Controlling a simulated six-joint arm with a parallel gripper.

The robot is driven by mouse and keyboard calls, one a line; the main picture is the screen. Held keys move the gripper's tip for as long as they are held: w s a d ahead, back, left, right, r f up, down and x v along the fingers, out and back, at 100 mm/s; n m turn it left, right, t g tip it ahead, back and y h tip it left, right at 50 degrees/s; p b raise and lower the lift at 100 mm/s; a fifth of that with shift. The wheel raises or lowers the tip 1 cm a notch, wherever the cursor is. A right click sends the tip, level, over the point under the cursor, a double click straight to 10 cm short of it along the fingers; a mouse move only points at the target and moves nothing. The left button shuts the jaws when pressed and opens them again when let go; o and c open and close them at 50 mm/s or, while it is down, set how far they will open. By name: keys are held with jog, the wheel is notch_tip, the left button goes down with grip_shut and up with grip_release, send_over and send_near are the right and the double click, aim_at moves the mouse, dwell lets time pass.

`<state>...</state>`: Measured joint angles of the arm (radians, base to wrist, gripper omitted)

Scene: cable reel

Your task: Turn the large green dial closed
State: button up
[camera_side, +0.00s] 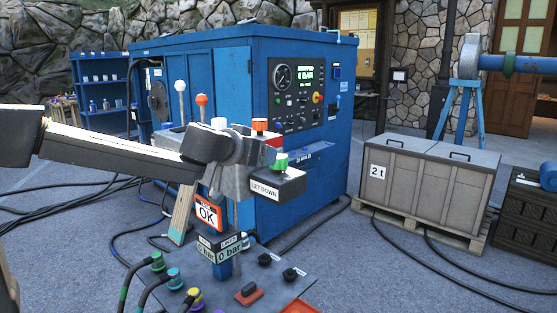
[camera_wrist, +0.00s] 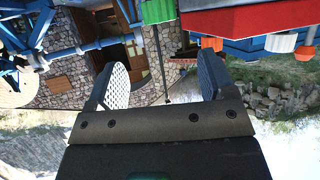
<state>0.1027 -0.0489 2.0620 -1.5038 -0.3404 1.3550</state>
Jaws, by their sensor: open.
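The green dial (camera_side: 281,161) sits on top of the dark box labelled "LET DOWN" (camera_side: 277,186) in the side view. In the wrist view, which is upside down, the green dial (camera_wrist: 157,11) is cut off by the top edge. My gripper (camera_side: 262,152) is just left of the dial in the side view, at about its height or slightly above. In the wrist view my gripper (camera_wrist: 162,78) has its two pads wide apart with nothing between them. The dial appears apart from the pads.
A grey and red control box (camera_side: 262,136) with an orange button and upright levers (camera_side: 201,103) is close behind my gripper. A "2 t" crate (camera_side: 425,185) stands on a pallet to the right. A panel with cables and knobs (camera_side: 265,284) lies below.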

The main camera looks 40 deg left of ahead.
aim_at(279, 156)
jog(key=x, duration=1.2)
jog(key=shift+w+a+f, duration=0.1)
jog(key=shift+w+a, duration=0.05)
jog(key=shift+w, duration=0.2)
jog(key=c, duration=0.9)
